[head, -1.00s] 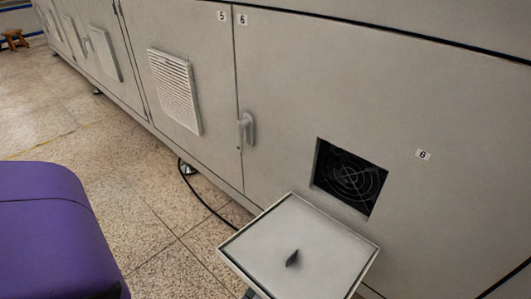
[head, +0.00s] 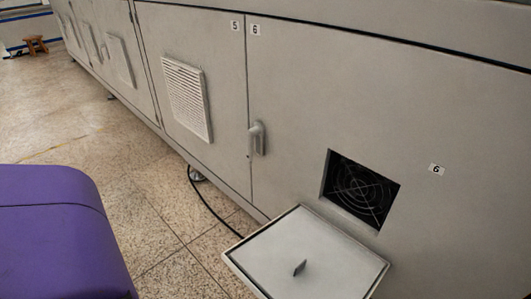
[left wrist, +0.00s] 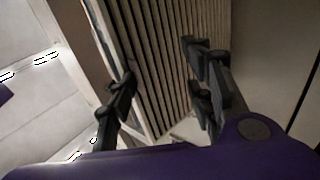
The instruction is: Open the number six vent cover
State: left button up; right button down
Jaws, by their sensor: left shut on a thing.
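The number six vent cover (head: 338,255) is swung away from the cabinet. It lies tilted below the opening (head: 361,190), where a dark fan guard shows. A small dark piece (head: 300,268) sticks up from the cover's pale inner face; I cannot tell what it is. In the left wrist view, my left gripper (left wrist: 158,62) has a black finger on either side of the slatted cover (left wrist: 165,75) and is shut on it. In the head view this gripper is hidden. My right gripper is not in view.
The number six door (head: 285,110) is shut, with its handle (head: 257,138) to the left of the opening. The number five vent cover (head: 187,97) sits closed farther left. A black cable (head: 205,205) runs along the floor.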

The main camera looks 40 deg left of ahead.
pick_arm(q)
jog(key=shift+w+a, duration=0.1)
jog(key=shift+w, duration=0.1)
jog(key=shift+c, duration=0.6)
jog(key=shift+s+f, duration=0.1)
jog(key=shift+f, duration=0.05)
jog(key=v, duration=1.2)
jog(key=shift+s, duration=0.3)
jog(key=shift+s, duration=0.1)
